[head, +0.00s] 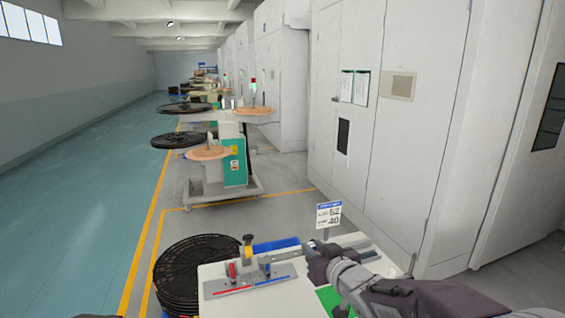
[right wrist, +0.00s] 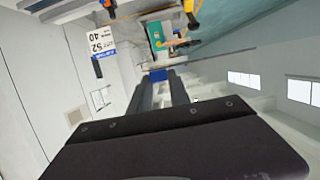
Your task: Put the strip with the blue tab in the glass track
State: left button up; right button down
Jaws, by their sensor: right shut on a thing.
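My right gripper (head: 308,250) is above the right part of the white table in the head view. It is shut; in the right wrist view a small blue piece (right wrist: 158,75), apparently the strip's blue tab, sits at its fingertips. The rest of the strip is hard to make out. A grey fixture plate (head: 222,287) with red and blue lines lies on the table, left of the gripper. It carries a red block (head: 232,271), a blue block (head: 267,270) and a yellow post with a black knob (head: 248,240). I cannot make out the glass track clearly. My left gripper is not in view.
A sign (head: 328,214) reading 52 and 40 stands behind the gripper. Black reels (head: 190,270) are stacked left of the table. A blue bin (head: 276,244) is behind it. White cabinets (head: 385,120) line the right. The table's front left is clear.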

jog(key=shift+w+a+f+b, duration=0.95)
jog(key=shift+w+f+b, duration=0.05)
jog(key=shift+f+b, duration=10)
notch_tip(320, 180, up, 22)
jog(key=p, duration=2.2)
jog(key=shift+s+f, duration=0.1)
jog(key=shift+f, duration=0.4)
